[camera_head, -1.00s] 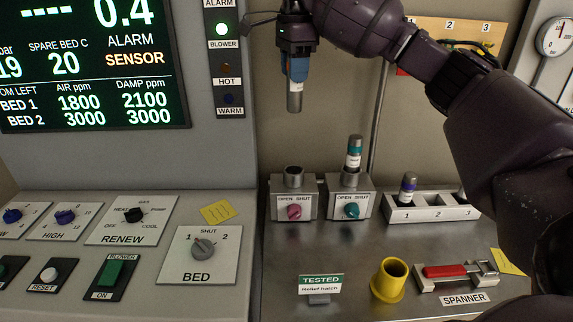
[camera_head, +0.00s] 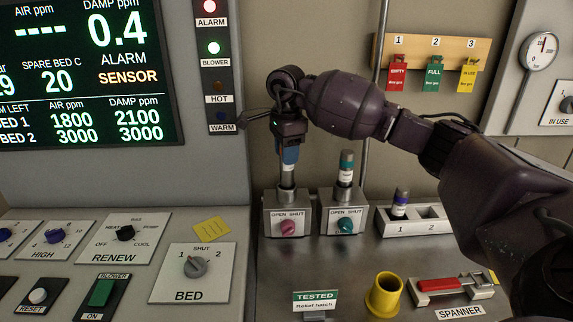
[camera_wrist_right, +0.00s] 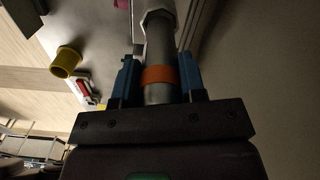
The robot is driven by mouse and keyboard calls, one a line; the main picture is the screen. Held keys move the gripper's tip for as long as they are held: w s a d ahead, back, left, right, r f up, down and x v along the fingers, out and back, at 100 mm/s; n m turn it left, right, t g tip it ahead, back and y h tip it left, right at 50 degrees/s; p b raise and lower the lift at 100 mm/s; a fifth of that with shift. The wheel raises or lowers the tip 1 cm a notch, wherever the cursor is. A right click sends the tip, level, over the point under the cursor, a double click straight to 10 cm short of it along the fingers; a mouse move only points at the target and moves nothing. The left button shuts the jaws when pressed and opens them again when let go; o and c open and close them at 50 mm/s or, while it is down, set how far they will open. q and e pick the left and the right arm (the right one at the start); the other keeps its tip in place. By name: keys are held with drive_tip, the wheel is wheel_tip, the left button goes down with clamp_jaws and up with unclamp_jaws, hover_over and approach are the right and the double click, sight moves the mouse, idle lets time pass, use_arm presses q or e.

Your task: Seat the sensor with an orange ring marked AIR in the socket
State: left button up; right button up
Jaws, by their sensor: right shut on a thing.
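My right gripper (camera_head: 289,160) is shut on the sensor (camera_head: 287,176), upright above the left socket. In the right wrist view the sensor (camera_wrist_right: 158,94) with its orange ring (camera_wrist_right: 159,75) sits between the blue fingers of my right gripper (camera_wrist_right: 158,78). Its AIR mark cannot be read. The sensor's lower end meets the collar of the left socket (camera_head: 286,198), on the grey box with a pink OPEN/SHUT knob (camera_head: 288,228); how deep it goes in cannot be told. The collar also shows in the right wrist view (camera_wrist_right: 158,25). My left gripper is not in view.
A purple-ringed sensor (camera_head: 400,203) stands in slot 1 of a rack (camera_head: 420,228). A yellow cup (camera_head: 384,296) and red-handled spanner (camera_head: 445,285) lie in front. The alarm screen (camera_head: 85,70) reads SENSOR.

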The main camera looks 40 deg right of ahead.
sight(286, 172)
wheel_tip(286, 172, down, 4)
drive_tip(key=shift+r, duration=0.2)
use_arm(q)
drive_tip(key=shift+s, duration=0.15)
use_arm(e)
drive_tip(key=o, duration=1)
drive_tip(key=shift+f, duration=0.1)
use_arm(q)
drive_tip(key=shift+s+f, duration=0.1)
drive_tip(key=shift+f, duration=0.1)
